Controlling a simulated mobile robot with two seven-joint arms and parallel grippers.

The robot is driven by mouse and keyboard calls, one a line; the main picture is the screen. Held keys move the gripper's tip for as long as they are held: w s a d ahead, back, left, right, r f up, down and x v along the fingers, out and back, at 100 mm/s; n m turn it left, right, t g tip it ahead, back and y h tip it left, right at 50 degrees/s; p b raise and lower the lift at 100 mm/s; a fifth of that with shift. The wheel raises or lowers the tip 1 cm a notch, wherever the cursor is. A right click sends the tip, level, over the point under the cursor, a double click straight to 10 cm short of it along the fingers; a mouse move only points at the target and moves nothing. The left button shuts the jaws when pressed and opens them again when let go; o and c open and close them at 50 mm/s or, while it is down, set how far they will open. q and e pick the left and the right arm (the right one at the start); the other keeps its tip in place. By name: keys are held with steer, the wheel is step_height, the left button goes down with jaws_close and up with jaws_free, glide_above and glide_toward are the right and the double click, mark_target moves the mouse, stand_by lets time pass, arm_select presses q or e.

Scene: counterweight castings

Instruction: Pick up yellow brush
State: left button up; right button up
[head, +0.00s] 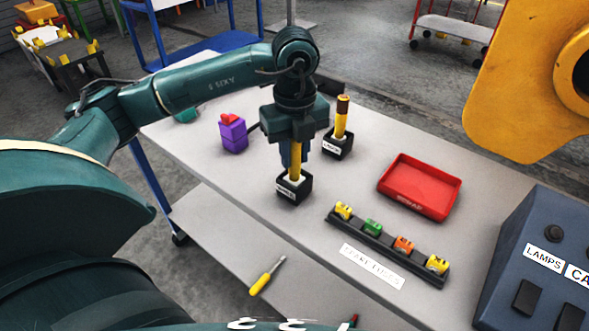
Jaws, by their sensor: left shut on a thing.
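My left gripper (291,150) points straight down over the front black holder (294,190) on the grey table. It is shut on a yellow upright handle, which I take for the yellow brush (295,166). The brush's lower end is in the holder, where a whitish part shows around it. Its upper part is hidden by the gripper. A second yellow stick with a dark brown top (341,120) stands in another black holder (338,146) behind and to the right. My right gripper is not in view.
A red tray (420,187) lies to the right. A black rack (378,240) with several coloured pieces is in front of it. A purple block (233,136) stands left of my gripper. A yellow screwdriver (262,281) lies near the front. A dark control box (540,260) is at the right.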

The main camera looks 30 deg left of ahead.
arm_select(q)
jaws_close()
steer(key=shift+r, duration=0.1)
